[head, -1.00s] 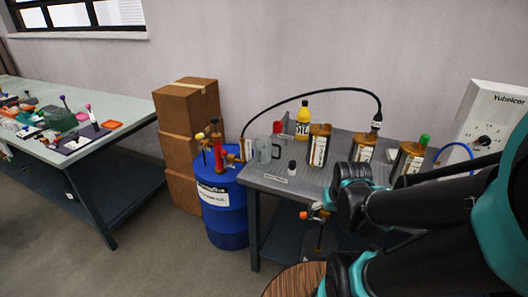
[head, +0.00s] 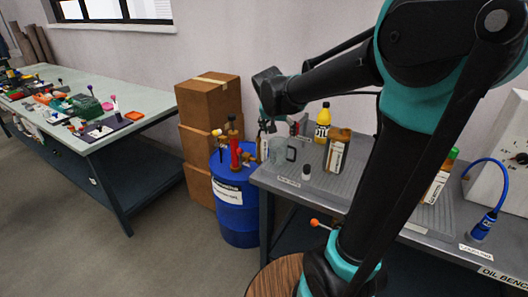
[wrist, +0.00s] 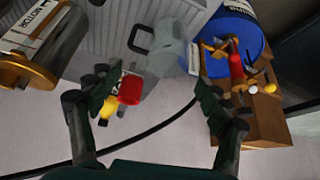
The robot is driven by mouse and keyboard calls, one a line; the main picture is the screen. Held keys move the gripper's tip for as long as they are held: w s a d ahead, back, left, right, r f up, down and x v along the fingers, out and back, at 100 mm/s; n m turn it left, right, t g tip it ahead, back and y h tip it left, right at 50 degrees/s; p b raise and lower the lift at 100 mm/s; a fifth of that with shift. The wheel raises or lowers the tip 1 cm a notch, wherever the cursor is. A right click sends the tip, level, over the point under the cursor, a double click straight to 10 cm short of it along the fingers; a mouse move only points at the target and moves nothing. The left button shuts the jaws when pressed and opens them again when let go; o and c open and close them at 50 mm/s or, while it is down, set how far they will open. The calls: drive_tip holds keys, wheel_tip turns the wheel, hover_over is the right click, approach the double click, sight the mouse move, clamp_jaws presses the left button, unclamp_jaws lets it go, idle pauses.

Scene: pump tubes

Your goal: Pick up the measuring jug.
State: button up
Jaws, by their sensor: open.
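The measuring jug (head: 283,150) is a clear grey jug standing on the grey bench near its left end. It also shows in the wrist view (wrist: 170,45) at the upper middle, with its dark handle pointing left. My gripper (head: 267,126) is above and just behind the jug in the head view. In the wrist view my gripper (wrist: 157,96) has its fingers spread wide, with nothing held between them. The jug lies beyond the fingertips, apart from them. Part of my gripper is hard to make out in the head view.
A blue drum (head: 235,197) with a red pump (head: 235,152) stands left of the bench. A black hose (wrist: 150,133) arcs nearby.

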sight(280, 150)
drive_tip(key=x, duration=0.3)
drive_tip(key=w+x, duration=0.1)
drive_tip(key=x, duration=0.3)
drive_tip(key=a+x, duration=0.1)
drive_tip(key=x, duration=0.2)
drive_tip(key=shift+w+f, duration=0.1)
drive_tip(key=shift+w, duration=0.25)
drive_tip(key=shift+x, duration=3.15)
drive_tip(key=c, duration=1.1)
drive_tip(key=shift+o, duration=0.2)
